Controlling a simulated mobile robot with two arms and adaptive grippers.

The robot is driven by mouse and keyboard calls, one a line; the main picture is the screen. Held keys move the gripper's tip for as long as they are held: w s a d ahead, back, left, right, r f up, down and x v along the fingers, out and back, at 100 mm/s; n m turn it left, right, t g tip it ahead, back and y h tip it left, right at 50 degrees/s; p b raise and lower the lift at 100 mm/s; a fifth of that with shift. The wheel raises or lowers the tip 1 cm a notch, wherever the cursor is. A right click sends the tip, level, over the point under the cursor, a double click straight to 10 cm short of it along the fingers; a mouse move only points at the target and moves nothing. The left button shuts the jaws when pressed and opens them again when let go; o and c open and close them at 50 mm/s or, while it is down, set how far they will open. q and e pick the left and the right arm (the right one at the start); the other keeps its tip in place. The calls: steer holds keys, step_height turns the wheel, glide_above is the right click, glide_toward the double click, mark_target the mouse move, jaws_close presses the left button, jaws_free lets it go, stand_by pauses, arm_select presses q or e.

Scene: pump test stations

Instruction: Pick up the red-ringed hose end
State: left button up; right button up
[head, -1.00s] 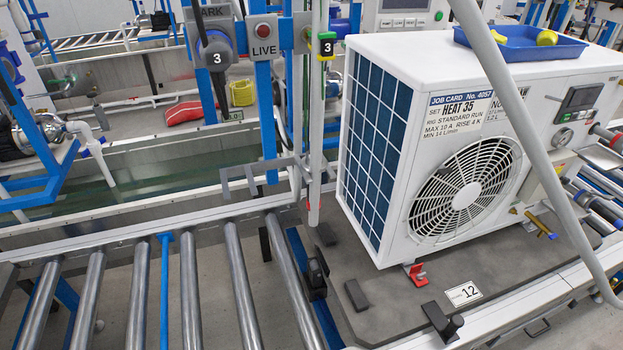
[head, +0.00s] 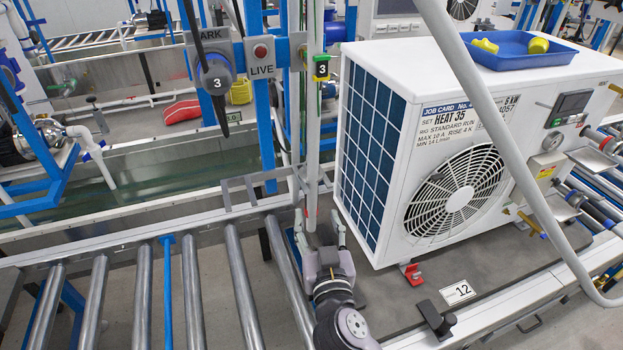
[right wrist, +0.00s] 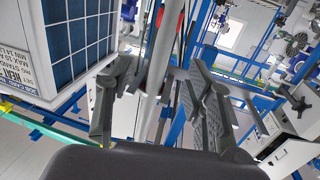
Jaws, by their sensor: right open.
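A pale hose (head: 315,130) hangs down beside the left end of the white heat pump unit (head: 375,75). Its lower end carries a red ring (head: 311,212) and hangs above the grey pallet. My right gripper (head: 320,225) is open, reaching up from below, with one finger to each side of the hose's lower end. In the right wrist view, the hose (right wrist: 168,55) runs between the two open fingers (right wrist: 155,90). A gap shows beside it, and I cannot make out the red ring there. My left gripper is not in view.
A roller conveyor (head: 190,290) lies at the left, with a metal bracket (head: 240,190) close to the hose. A thick pale tube (head: 510,140) crosses in front of the unit. A blue tray (head: 525,55) with yellow pieces is on top. A black clamp (head: 435,318) stands on the pallet.

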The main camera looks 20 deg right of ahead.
mark_target(312, 201)
steer(key=w, duration=0.3)
steer(key=shift+d, duration=0.2)
steer(key=w, duration=0.1)
steer(key=w+p, duration=0.1)
steer(key=w, duration=0.1)
steer(key=w+p, duration=0.1)
steer(key=w, duration=0.1)
steer(key=shift+d, duration=0.35)
steer(key=shift+w+f, duration=0.15)
steer(key=shift+w, duration=0.05)
steer(key=shift+s, duration=0.1)
steer(key=shift+c, duration=0.4)
steer(key=shift+c, duration=0.7)
jaws_close()
